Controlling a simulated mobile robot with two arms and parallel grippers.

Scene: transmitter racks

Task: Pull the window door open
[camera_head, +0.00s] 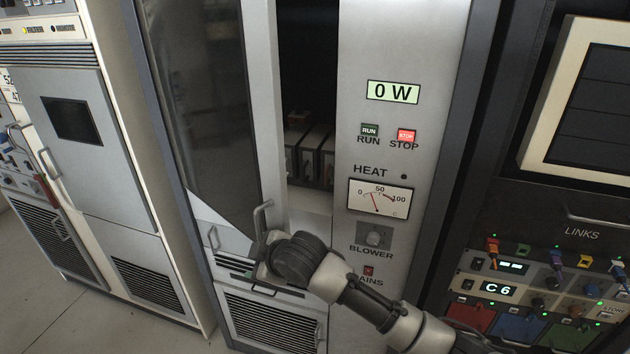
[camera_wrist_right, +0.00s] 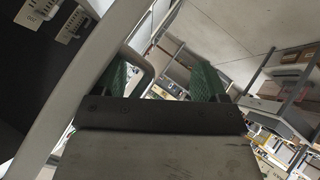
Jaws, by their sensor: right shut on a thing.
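The window door (camera_head: 210,100) is a grey-framed door with a dark glass pane on the middle cabinet. It stands ajar, with a dark gap between its right edge and the cabinet's control panel. Its looped metal handle (camera_head: 259,216) is at the lower right of the frame. My right gripper (camera_head: 266,250) is at that handle and shut on it; my wrist hides the contact in the head view. In the right wrist view the handle (camera_wrist_right: 140,62) passes at the left green finger of my right gripper (camera_wrist_right: 160,82). My left gripper is not in view.
The control panel (camera_head: 385,45) with a "0 W" display, buttons and heat meter stands right of the gap. Boxy units (camera_head: 312,150) show inside. A rack with a LINKS panel (camera_head: 560,225) is at right, another cabinet (camera_head: 75,130) at left. Some floor (camera_head: 40,300) shows at lower left.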

